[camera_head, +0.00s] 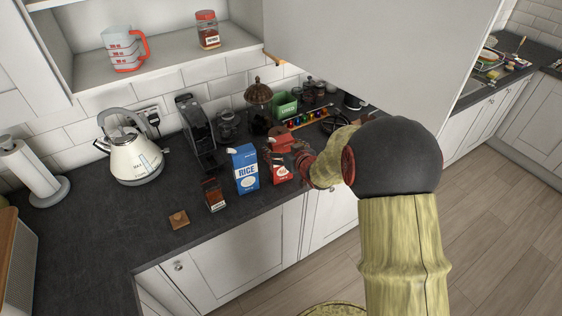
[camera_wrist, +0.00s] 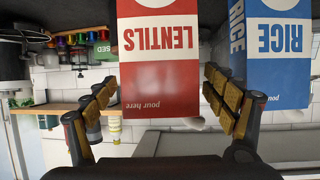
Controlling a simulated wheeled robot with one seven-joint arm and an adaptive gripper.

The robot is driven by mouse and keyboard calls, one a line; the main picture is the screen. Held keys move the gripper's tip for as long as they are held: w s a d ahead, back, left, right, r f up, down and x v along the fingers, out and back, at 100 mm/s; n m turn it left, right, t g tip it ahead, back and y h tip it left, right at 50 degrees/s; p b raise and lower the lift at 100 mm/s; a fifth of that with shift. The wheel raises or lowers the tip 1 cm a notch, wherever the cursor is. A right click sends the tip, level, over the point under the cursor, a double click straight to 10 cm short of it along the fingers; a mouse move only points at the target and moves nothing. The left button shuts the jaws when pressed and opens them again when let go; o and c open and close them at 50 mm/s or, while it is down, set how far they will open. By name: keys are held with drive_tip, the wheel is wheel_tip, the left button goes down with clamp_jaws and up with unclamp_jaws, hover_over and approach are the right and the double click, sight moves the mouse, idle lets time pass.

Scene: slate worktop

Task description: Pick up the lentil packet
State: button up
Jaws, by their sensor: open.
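The lentil packet is a red and white box on the dark worktop. In the head view the lentil packet (camera_head: 281,171) stands right of the rice packet, partly hidden by my gripper and arm. In the wrist view the lentil packet (camera_wrist: 158,62) appears upside down, with its "LENTILS" label readable. My gripper (camera_wrist: 160,108) is open, with one finger to each side of the packet in that view and visible gaps between. In the head view my gripper (camera_head: 291,152) is at the packet's upper part, and its fingers are hard to make out.
The blue rice packet (camera_head: 245,170) stands close beside the lentil packet; it shows near the right finger in the wrist view (camera_wrist: 285,60). A small dark jar (camera_head: 214,195) stands in front left. Behind are a green tin (camera_head: 286,106) and a rack of coloured capsules (camera_head: 308,117).

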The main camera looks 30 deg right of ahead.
drive_tip(key=shift+w, duration=0.15)
drive_tip(key=shift+c, duration=1)
drive_tip(key=c, duration=1.9)
drive_tip(key=shift+r, duration=0.15)
drive_tip(key=shift+c, duration=0.2)
